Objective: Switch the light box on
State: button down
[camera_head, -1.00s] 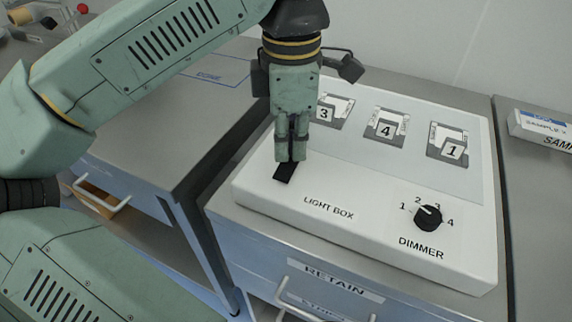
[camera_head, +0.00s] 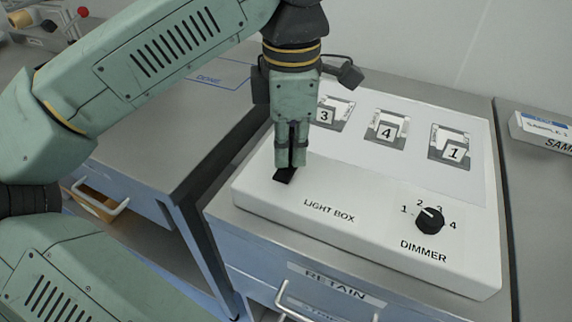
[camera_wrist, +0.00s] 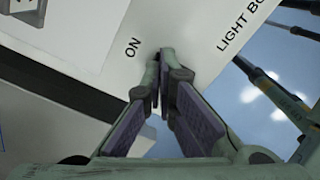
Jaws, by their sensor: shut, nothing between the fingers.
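The white light box (camera_head: 400,235) stands on a grey cabinet top, with "LIGHT BOX" printed on its front. Its black switch (camera_head: 284,176) is at the left front and is partly covered by my fingertips. My gripper (camera_head: 291,164) is shut and empty, pointing down at the switch's far part. I cannot tell whether the fingertips press it or are just above. In the wrist view the fingertips (camera_wrist: 162,92) are together beside the "ON" print (camera_wrist: 132,47), and the switch is hidden. The grey panel (camera_head: 365,155) shows no clear glow.
A black dimmer knob (camera_head: 429,220) with numbers around it is at the box's right front. Several numbered cards in holders, such as one marked 4 (camera_head: 386,131), lie on the panel. A drawer labelled "RETAIN" (camera_head: 336,285) is below. Another counter (camera_head: 150,130) is at left.

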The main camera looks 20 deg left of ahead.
aim_at(289, 165)
jog(key=shift+r+p, duration=2.25)
jog(key=shift+r, duration=1.1)
jog(key=shift+s+f, duration=0.1)
